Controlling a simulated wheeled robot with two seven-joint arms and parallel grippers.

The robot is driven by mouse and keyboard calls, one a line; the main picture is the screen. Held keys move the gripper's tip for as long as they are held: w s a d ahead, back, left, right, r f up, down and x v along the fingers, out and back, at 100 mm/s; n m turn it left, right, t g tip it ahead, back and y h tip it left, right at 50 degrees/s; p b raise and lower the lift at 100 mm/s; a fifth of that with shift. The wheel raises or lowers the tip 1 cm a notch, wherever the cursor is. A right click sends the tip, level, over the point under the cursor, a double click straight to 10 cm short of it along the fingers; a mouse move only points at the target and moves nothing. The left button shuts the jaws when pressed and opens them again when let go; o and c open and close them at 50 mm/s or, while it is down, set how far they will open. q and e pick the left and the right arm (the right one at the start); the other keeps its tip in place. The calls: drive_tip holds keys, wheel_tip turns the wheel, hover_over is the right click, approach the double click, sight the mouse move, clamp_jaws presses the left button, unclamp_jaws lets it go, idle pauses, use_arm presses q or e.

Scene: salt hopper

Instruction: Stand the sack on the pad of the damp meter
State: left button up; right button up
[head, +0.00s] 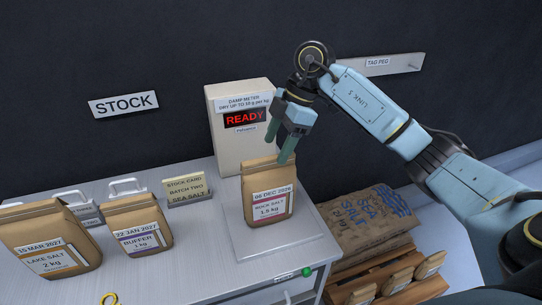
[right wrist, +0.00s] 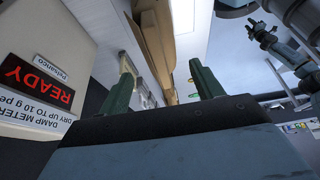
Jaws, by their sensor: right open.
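The brown paper sack labelled rock salt 1.5 kg, 06 DEC 2026 (head: 268,205), stands upright on the pale square pad (head: 283,240) in front of the damp meter (head: 232,150). The meter's red display reads READY; it also shows upside down in the right wrist view (right wrist: 38,82). My right gripper (head: 287,152) is open, close above the top of this sack, by the meter's right side. In the right wrist view its two fingers (right wrist: 165,82) stand apart, with brown paper beyond them, not gripped.
A lake salt sack (head: 50,238) and a buffer sack (head: 138,228) stand left on the bench, with a stock card (head: 185,187) behind. Large sea salt sacks (head: 365,220) lie right of the bench above small sacks in a wooden crate (head: 385,288). A tag peg board (head: 380,66) is on the wall.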

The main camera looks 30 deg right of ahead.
drive_tip(key=v, duration=0.6)
drive_tip(key=shift+r, duration=0.2)
drive_tip(key=shift+d, duration=0.1)
idle(0.9)
